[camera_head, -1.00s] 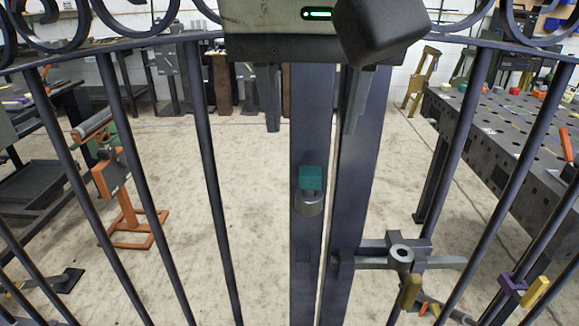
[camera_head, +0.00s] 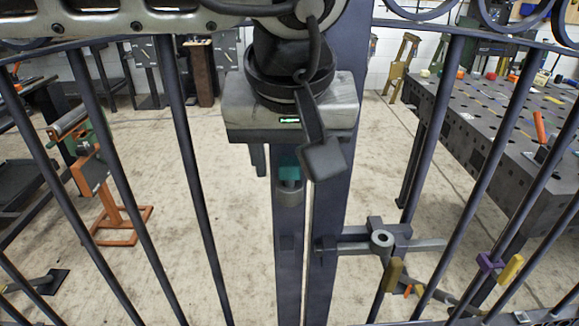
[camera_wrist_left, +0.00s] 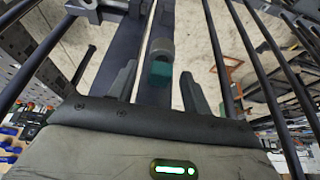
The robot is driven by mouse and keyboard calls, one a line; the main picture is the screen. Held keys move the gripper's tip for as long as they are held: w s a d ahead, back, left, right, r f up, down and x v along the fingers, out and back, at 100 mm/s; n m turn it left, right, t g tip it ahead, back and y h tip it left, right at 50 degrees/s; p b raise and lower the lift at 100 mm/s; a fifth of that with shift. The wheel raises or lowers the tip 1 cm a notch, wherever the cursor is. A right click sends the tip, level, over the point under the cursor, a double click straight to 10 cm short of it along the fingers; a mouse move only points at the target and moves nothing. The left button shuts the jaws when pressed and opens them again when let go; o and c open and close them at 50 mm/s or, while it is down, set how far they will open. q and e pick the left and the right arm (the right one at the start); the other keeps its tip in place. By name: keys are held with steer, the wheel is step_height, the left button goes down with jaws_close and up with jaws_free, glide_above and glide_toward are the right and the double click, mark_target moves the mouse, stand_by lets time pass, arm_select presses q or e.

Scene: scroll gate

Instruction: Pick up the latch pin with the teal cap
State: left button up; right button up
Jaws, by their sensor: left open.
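The latch pin's teal cap (camera_head: 289,171) shows on the left gate post, above a grey round sleeve (camera_head: 288,192). The pin's shaft is hidden. My left gripper (camera_head: 288,160) is open just above and in front of the cap, partly covering it in the head view. In the left wrist view the teal cap (camera_wrist_left: 160,73) lies between the spread fingers of my left gripper (camera_wrist_left: 158,76), with a gap on each side. I see no contact with the cap. My right gripper is not in view.
A grey latch bar with a ring (camera_head: 381,240) sticks out from the right gate post (camera_head: 323,215). Gate bars (camera_head: 195,170) stand on both sides. Yellow (camera_head: 511,268) and purple (camera_head: 489,262) pieces sit at lower right. A perforated metal table (camera_head: 490,130) stands behind the gate.

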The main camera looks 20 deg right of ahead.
arm_select(q)
jaws_close()
steer(key=shift+r, duration=0.1)
